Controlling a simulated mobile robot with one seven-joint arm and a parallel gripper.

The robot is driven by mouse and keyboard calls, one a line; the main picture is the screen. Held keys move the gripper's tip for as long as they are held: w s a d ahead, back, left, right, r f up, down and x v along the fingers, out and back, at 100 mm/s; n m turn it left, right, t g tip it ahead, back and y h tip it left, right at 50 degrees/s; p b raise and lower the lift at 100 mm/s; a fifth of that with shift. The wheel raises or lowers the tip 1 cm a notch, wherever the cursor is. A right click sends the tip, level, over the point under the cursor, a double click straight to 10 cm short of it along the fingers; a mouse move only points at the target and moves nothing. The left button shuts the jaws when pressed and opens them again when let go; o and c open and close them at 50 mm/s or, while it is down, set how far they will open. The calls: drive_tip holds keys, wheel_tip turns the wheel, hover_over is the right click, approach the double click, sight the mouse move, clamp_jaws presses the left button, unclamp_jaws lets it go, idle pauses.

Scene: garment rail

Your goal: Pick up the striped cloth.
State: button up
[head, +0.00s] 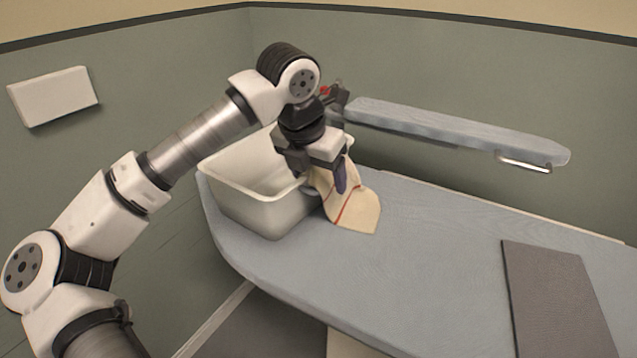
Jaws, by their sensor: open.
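The striped cloth (359,213) is cream with a thin red stripe. It lies draped at the right side of the white tub, its lower part spread on the blue-grey board. My gripper (325,183) points down over the cloth's upper part and is open. One dark finger shows in front of the cloth; the other is near the tub's rim. Part of the cloth is hidden behind the gripper. I cannot tell whether the fingers touch it.
The white tub (230,199) stands on the left end of the blue-grey board (430,260). A dark grey mat (553,300) lies at the board's right. A narrow padded board (455,128) is at the back wall. The board's middle is clear.

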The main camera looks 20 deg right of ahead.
drive_tip(key=shift+w+d+f+b, duration=0.2)
drive_tip(key=shift+f+b, duration=0.25)
drive_tip(key=shift+f, duration=0.2)
drive_tip(key=shift+c, duration=0.5)
drive_tip(key=c, duration=0.8)
wheel_tip(320, 180, up, 12)
drive_tip(key=p, duration=0.7)
drive_tip(key=shift+r+p, duration=0.1)
drive_tip(key=shift+p, duration=0.25)
